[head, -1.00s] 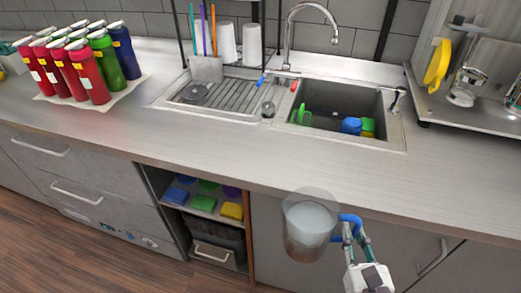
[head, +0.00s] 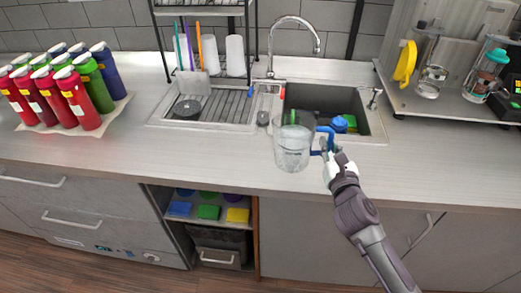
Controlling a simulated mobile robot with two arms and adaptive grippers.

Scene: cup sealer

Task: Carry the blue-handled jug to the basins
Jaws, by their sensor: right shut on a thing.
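The clear jug (head: 292,148) with a blue handle (head: 327,135) is upright in front of the sink basin. My right gripper (head: 328,154) is shut on the jug's blue handle, at the jug's right side. The jug covers part of the sink's front left rim. The basin (head: 305,97) at the right is deep and holds a blue item (head: 340,124) and some green and yellow items, partly hidden. The ribbed drainer basin (head: 228,106) is to its left. My left gripper is not in view.
A chrome faucet (head: 271,45) stands behind the basins. A dark rack (head: 203,8) with cups stands behind the drainer. Several coloured bottles (head: 75,90) stand at the left. A tray (head: 455,105) with a yellow-handled jug (head: 405,62) is at the right. The front counter is clear.

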